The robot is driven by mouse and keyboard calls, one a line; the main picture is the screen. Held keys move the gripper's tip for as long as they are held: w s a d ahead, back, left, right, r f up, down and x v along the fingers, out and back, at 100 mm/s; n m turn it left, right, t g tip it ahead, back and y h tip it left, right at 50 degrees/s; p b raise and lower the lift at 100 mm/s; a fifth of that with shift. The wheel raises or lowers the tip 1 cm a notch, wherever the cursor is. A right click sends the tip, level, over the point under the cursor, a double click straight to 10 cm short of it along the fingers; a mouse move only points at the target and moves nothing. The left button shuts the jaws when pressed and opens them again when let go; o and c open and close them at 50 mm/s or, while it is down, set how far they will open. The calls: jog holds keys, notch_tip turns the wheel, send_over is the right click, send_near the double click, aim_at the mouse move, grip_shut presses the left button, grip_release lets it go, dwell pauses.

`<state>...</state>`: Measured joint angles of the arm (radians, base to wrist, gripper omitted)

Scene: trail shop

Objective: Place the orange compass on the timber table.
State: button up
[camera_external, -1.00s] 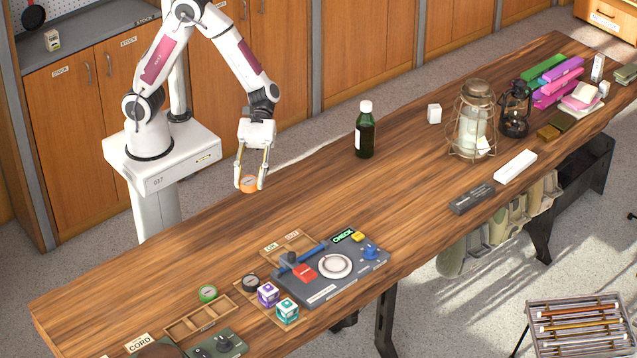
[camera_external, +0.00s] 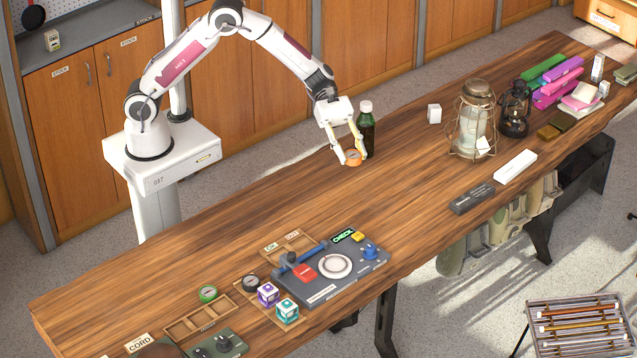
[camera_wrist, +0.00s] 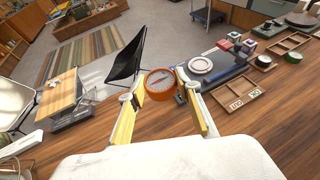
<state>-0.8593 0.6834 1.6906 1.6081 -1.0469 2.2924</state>
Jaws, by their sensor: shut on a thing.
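The orange compass (camera_external: 353,157) is between the fingertips of my gripper (camera_external: 352,161), which is shut on it. In the wrist view the compass (camera_wrist: 160,84) shows its round dial tilted toward the camera, with a finger on each side. The timber table (camera_external: 230,235) is a long brown top running from lower left to upper right. My gripper holds the compass over the table's back part, just left of a dark green bottle (camera_external: 366,133). I cannot tell whether the compass touches the wood.
A grey checking station (camera_external: 318,285) with a white ring, small boxes and trays stands at the table's front left. A wire-caged lantern (camera_external: 472,125) and a black lantern (camera_external: 514,110) stand to the right. The table's middle is clear.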

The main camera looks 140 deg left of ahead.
jog(key=a+n+y, duration=0.2)
jog(key=a, duration=1)
jog(key=n+y, duration=0.6)
jog(key=y, duration=0.2)
send_over(412, 140)
notch_tip(412, 140, down, 9)
jog(key=shift+f, duration=0.3)
jog(key=shift+f, duration=2.5)
jog(key=shift+f, duration=2.3)
